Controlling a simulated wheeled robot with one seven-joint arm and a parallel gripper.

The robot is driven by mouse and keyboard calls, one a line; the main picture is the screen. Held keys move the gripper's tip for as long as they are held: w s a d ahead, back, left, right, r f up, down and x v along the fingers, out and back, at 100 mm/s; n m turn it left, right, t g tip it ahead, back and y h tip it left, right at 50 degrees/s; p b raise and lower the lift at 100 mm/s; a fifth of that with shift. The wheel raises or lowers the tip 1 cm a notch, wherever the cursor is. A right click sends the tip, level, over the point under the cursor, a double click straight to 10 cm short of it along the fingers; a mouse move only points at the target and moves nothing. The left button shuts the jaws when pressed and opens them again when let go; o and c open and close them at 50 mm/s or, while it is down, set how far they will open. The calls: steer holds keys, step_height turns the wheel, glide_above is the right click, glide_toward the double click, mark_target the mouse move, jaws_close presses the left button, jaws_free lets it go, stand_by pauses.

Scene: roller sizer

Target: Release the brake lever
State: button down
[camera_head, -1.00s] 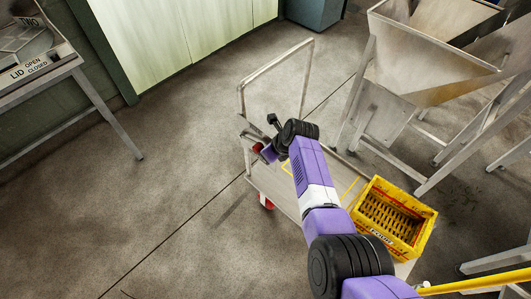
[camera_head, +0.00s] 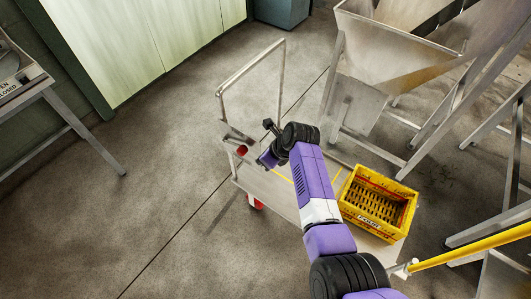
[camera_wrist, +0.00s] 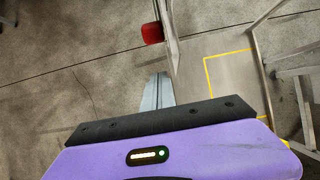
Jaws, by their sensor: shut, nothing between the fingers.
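The brake lever looks to be the part with the red grip (camera_head: 241,151) at the trolley's handle end, just left of my gripper in the head view. A red cylinder (camera_wrist: 152,33) beside a grey post in the wrist view is probably that same grip. My gripper (camera_wrist: 157,90) is shut and empty, its grey fingers pointing up the wrist picture, below and apart from the red cylinder. In the head view my wrist hides most of the fingers. The trolley (camera_head: 262,184) has a metal deck with yellow lines and a tall tube handle.
A yellow crate (camera_head: 379,202) sits on the trolley's near end. A steel hopper (camera_head: 400,55) on legs stands to the right, and a yellow bar (camera_head: 470,245) lies lower right. A metal table (camera_head: 40,85) is at the left. The floor left of the trolley is clear.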

steer(key=v, duration=0.4)
steer(key=shift+r, duration=0.15)
stand_by(0.5)
